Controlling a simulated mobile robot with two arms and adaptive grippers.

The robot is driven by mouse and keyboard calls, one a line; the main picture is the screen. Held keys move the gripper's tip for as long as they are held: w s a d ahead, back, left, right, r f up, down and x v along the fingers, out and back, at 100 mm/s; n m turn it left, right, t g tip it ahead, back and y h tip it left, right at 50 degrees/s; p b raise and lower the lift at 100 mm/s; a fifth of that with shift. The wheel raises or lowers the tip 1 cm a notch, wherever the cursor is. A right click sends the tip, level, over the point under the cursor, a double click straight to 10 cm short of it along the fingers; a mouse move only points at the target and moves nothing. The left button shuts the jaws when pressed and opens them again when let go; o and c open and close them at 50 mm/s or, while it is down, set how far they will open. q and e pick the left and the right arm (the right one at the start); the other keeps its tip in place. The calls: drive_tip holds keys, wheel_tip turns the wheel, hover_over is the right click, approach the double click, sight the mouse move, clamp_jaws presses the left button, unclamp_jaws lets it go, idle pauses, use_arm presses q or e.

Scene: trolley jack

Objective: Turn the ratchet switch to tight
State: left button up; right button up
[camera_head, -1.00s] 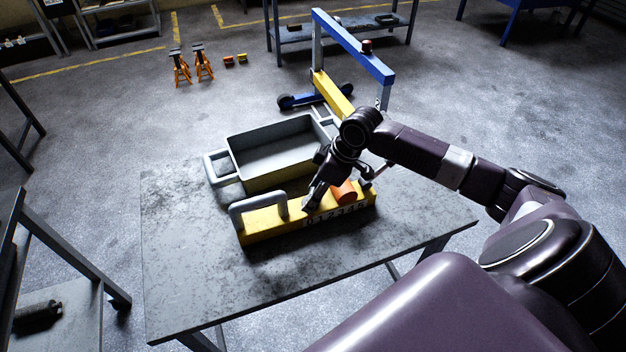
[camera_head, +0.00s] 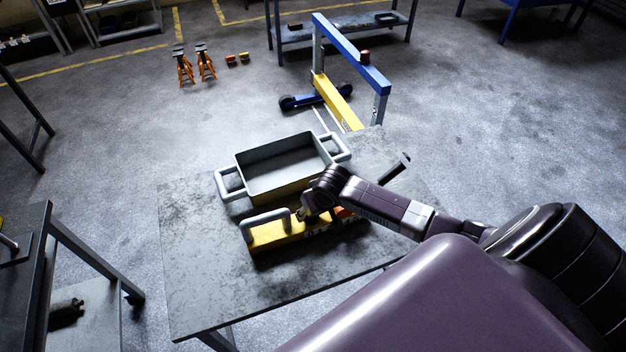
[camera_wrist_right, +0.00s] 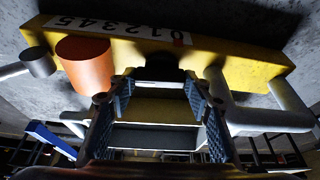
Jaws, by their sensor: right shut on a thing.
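The yellow block (camera_head: 277,236) with a grey handle (camera_head: 262,222) lies on the metal table. It also fills the top of the right wrist view (camera_wrist_right: 225,62), with a digit strip (camera_wrist_right: 120,28), an orange cylinder (camera_wrist_right: 86,63) and a grey knob with a rod (camera_wrist_right: 38,62). A small dark piece on the block (camera_wrist_right: 158,72), seemingly the ratchet switch, sits between my right fingertips. My right gripper (camera_wrist_right: 160,84) is shut on this piece; its setting cannot be read. In the head view the right gripper (camera_head: 302,214) is at the block, partly hidden by my wrist. My left gripper is not in view.
A grey tray with two handles (camera_head: 243,175) stands just behind the block. A dark bar (camera_head: 396,168) sticks up behind my right arm. The table (camera_head: 215,290) is clear at the front left. A blue and yellow hoist (camera_head: 350,50) stands on the floor beyond.

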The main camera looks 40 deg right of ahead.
drive_tip(key=shift+w+r+m+h+p, duration=0.1)
drive_tip(key=shift+m+h+p, duration=0.2)
drive_tip(key=shift+m, duration=0.3)
drive_tip(key=o, duration=1)
drive_tip(key=shift+o, duration=0.8)
drive_tip(key=v, duration=1.2)
